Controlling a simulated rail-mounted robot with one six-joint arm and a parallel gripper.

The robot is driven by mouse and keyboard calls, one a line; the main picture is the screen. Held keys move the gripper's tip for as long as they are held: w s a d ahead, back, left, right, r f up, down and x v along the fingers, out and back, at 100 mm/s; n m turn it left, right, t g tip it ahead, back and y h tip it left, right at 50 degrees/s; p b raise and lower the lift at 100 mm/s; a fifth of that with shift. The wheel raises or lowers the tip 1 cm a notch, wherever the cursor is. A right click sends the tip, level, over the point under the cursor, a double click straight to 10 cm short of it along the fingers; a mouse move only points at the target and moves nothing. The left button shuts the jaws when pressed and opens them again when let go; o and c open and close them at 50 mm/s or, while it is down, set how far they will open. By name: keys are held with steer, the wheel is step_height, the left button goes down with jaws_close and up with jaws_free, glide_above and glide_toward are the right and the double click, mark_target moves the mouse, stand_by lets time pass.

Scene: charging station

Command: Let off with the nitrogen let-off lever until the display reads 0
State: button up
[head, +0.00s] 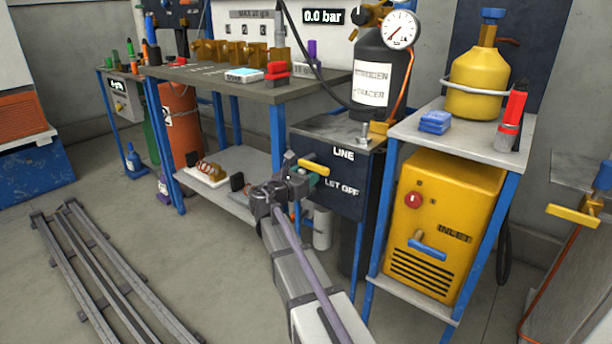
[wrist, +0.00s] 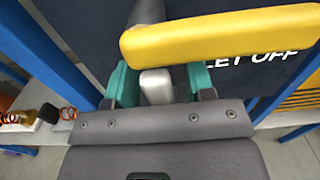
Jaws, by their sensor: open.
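The display (head: 323,16) at the top of the head view reads 0.0 bar. The yellow let-off lever (head: 314,167) sits on the front of a dark box (head: 340,205) marked LINE and LET OFF. In the wrist view the lever (wrist: 220,32) crosses the upper right, slightly tilted, above the words LET OFF. My gripper (head: 303,184) is at the lever. In the wrist view its teal fingers (wrist: 157,84) are open, with a pale metal stub between them, under the lever's left end. I cannot tell whether the fingers touch the stub or lever.
A dark nitrogen cylinder (head: 376,60) with a round gauge (head: 400,29) stands behind the box. To the right is a yellow machine (head: 440,235) with a blue handle. A workbench (head: 240,88) stands to the left. Floor rails (head: 110,270) lie at the lower left.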

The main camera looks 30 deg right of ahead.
steer(key=shift+w+d, duration=0.1)
steer(key=shift+d, duration=0.05)
jaws_close()
stand_by(0.4)
